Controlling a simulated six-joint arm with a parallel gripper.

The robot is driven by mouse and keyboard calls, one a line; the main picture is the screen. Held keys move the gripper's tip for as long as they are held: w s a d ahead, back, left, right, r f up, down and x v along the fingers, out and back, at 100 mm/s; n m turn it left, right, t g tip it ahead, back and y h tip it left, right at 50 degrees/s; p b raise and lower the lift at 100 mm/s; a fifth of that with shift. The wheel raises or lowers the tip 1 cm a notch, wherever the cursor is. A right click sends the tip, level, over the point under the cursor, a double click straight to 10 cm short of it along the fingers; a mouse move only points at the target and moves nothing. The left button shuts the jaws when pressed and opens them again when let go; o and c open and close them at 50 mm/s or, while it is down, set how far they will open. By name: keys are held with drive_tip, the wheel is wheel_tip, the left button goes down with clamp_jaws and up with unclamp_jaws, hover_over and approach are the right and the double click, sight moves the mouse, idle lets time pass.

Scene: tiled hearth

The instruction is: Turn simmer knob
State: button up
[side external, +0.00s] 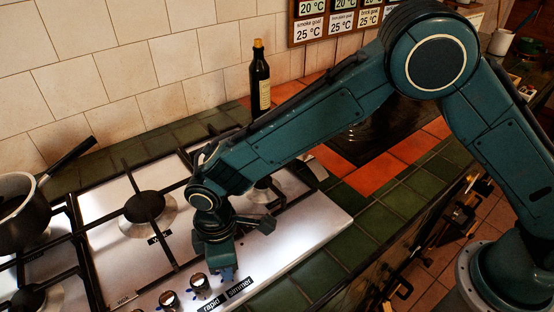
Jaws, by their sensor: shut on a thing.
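The steel gas hob (300,226) has a row of knobs along its front edge. The "simmer" label (240,287) sits at the right of the row, beside the "rapid" label (211,304). My gripper (228,272) points down and is shut on the simmer knob just behind its label. The gripper's fingers hide most or all of that knob, so its pointer angle cannot be read. The neighbouring rapid knob (200,285) stands free to the left of the gripper, with another knob (168,298) further left.
Black pan supports and burners (145,207) rise from the hob behind and left of my gripper. A saucepan (22,212) stands at the far left, its handle pointing up right. A dark bottle (260,80) stands by the tiled wall. Green tiles (318,274) right of the hob are clear.

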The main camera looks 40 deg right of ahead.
drive_tip(key=shift+m, duration=0.3)
drive_tip(key=o, duration=1)
drive_tip(key=shift+r, duration=0.15)
wheel_tip(320, 180, up, 14)
drive_tip(key=shift+f, duration=0.2)
idle(0.6)
